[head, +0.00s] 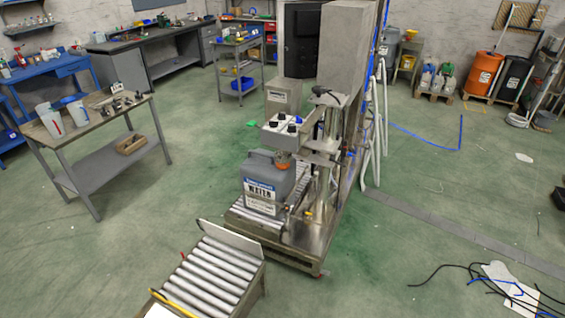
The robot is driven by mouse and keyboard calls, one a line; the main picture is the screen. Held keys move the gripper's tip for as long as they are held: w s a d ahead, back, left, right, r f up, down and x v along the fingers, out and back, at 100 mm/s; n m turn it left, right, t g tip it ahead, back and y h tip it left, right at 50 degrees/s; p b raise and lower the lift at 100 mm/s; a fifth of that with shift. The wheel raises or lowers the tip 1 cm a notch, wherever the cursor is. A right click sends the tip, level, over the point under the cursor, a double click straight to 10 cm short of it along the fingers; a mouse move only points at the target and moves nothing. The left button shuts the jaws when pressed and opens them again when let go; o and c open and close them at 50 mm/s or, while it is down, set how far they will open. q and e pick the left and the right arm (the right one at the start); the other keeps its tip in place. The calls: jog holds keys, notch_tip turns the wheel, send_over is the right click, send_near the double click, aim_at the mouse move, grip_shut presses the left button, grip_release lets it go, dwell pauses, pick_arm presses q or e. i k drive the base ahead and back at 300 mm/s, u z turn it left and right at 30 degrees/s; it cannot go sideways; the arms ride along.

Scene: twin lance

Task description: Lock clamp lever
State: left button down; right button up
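A metal filling station (313,185) stands at the centre of the head view. A black handle-like part (326,97) sits near its top, beside the tall grey column. It may be the clamp lever, but it is too small to tell, and I cannot tell if it is locked. A grey control box (279,136) with dark knobs is above the canister. Neither of my grippers is in view.
A roller conveyor (211,275) lies in front of the station. A table (97,119) with two white jugs stands at left. Workbenches line the back wall. Black and blue cables (490,280) lie on the floor at lower right. The green floor between is mostly clear.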

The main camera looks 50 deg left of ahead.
aim_at(339, 163)
jog(key=u, duration=0.5)
jog(key=i, duration=1.4)
jog(key=z, duration=0.15)
